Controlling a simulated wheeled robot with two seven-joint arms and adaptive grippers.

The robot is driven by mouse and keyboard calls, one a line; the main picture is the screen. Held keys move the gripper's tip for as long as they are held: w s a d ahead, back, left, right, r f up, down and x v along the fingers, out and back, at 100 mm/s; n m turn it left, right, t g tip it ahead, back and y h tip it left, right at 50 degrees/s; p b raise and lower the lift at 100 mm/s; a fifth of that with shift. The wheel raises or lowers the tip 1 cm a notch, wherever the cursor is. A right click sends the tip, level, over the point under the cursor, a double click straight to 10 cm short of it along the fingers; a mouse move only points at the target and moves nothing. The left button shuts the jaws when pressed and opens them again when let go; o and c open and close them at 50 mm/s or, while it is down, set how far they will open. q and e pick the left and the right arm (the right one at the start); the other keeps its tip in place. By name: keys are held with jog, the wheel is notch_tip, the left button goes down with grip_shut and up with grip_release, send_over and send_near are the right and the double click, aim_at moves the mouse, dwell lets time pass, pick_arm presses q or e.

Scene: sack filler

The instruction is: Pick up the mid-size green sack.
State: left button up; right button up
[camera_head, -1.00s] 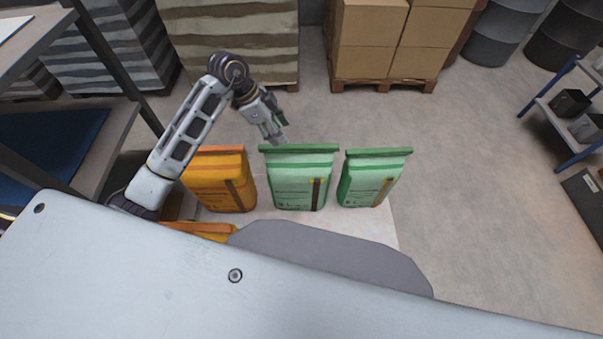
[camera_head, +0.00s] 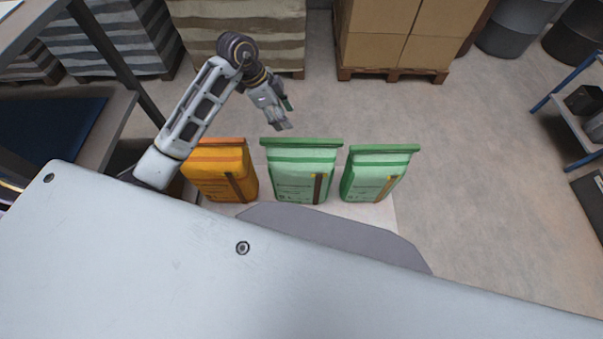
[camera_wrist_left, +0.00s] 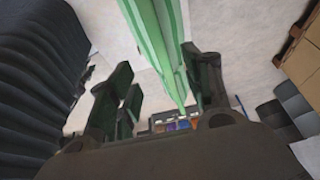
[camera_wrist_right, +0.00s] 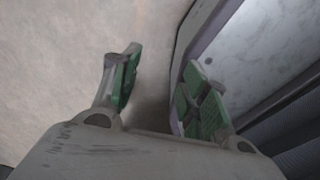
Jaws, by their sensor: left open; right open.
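Two green sacks stand upright in a row: a wider one (camera_head: 301,175) in the middle and a slightly narrower one (camera_head: 375,176) at its right. I cannot tell for sure which is the mid-size one. My left gripper (camera_head: 282,122) is open and empty, just beyond the top edge of the middle sack in the head view, apart from it in the picture. In the left wrist view a green sack (camera_wrist_left: 158,35) shows nearly edge-on between the open left fingers (camera_wrist_left: 158,82). My right gripper (camera_wrist_right: 165,78) is open and empty; the head view does not show it.
An orange sack (camera_head: 222,172) stands left of the middle green one, partly behind my left arm. Carton boxes on a pallet (camera_head: 392,75) and stacked sacks (camera_head: 245,35) stand at the back. A blue-framed rack (camera_head: 575,118) is at right. Floor between is clear.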

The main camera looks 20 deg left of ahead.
pick_arm(q)
send_over(299, 140)
jog(key=a, duration=0.2)
jog(key=f, duration=0.6)
jog(key=shift+s+a, duration=0.1)
jog(key=shift+s, duration=0.2)
jog(key=shift+f, duration=0.5)
jog(key=shift+d+f, duration=0.1)
jog(key=shift+d, duration=0.1)
jog(key=shift+x, duration=2.5)
jog(key=shift+w+f, duration=0.1)
pick_arm(e)
jog(key=shift+w+a, duration=0.15)
jog(key=shift+w, duration=0.95)
jog(key=shift+s, duration=0.9)
jog(key=shift+w, duration=0.1)
pick_arm(q)
jog(key=shift+f, duration=0.2)
pick_arm(e)
jog(key=shift+w+d+r+t, duration=0.1)
jog(key=shift+w+r+t, duration=0.1)
jog(key=shift+w, duration=0.25)
jog(key=shift+w+d+r+t, duration=0.1)
jog(key=shift+w+r, duration=0.05)
jog(key=shift+w, duration=0.3)
